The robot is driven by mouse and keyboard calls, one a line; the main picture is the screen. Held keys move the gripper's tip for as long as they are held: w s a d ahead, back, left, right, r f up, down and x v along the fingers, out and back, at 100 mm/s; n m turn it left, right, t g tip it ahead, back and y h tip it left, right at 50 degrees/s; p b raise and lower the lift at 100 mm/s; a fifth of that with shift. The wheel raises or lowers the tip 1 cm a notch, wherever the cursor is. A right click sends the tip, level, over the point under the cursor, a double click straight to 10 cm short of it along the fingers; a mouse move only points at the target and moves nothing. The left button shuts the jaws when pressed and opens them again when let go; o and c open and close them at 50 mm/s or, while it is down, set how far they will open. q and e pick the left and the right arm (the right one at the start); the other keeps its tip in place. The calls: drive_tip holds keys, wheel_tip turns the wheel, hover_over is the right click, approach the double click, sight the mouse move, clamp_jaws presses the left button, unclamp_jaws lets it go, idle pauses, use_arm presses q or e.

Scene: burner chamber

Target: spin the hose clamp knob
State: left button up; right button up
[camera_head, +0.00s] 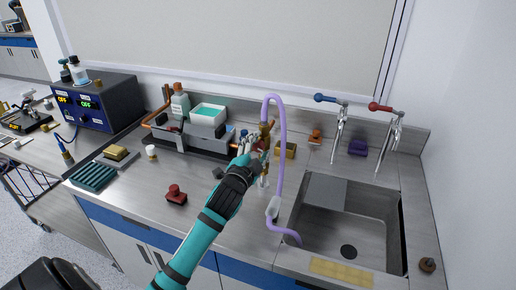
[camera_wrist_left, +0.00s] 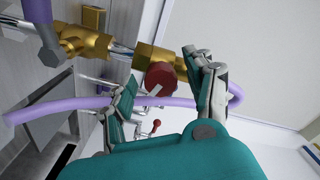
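A round dark-red knob (camera_wrist_left: 160,76) with a pale mark sits on a brass fitting (camera_wrist_left: 85,42) in the left wrist view. The two fingers of my left gripper (camera_wrist_left: 166,84) stand spread on either side of the knob. I cannot tell whether either finger touches it. In the head view my left gripper (camera_head: 250,158) reaches to the brass fitting (camera_head: 265,136) beside the purple hose (camera_head: 281,150), and the knob is hard to make out there. The purple hose (camera_wrist_left: 180,101) also runs behind the fingers in the wrist view. My right gripper is not in view.
The sink (camera_head: 348,250) is to the right of the hose, with blue-handled (camera_head: 325,98) and red-handled (camera_head: 380,107) taps behind it. A red-topped object (camera_head: 176,194) is on the counter left of my arm.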

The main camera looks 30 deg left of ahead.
use_arm(q)
drive_tip(key=v, duration=1.2)
drive_tip(key=shift+r, duration=0.1)
